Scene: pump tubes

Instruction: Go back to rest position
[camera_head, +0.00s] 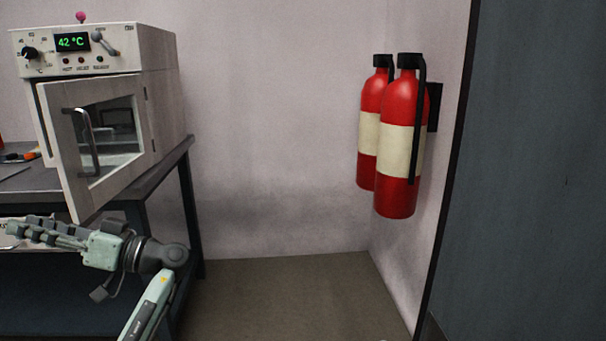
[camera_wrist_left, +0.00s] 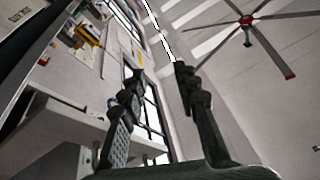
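My left gripper (camera_head: 30,232) is at the lower left of the head view, in front of the workbench edge and below the oven door. In the left wrist view its two fingers (camera_wrist_left: 158,85) stand apart with nothing between them, so it is open and empty. The wrist camera looks up toward the ceiling. My right gripper is in neither view. No pump tubes show clearly in either view.
A white oven (camera_head: 105,55) reading 42 °C stands on the dark workbench (camera_head: 165,165), its door (camera_head: 95,150) ajar. Two red fire extinguishers (camera_head: 398,190) hang on the right wall. A dark panel (camera_head: 530,170) fills the far right. The floor (camera_head: 290,295) between is clear.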

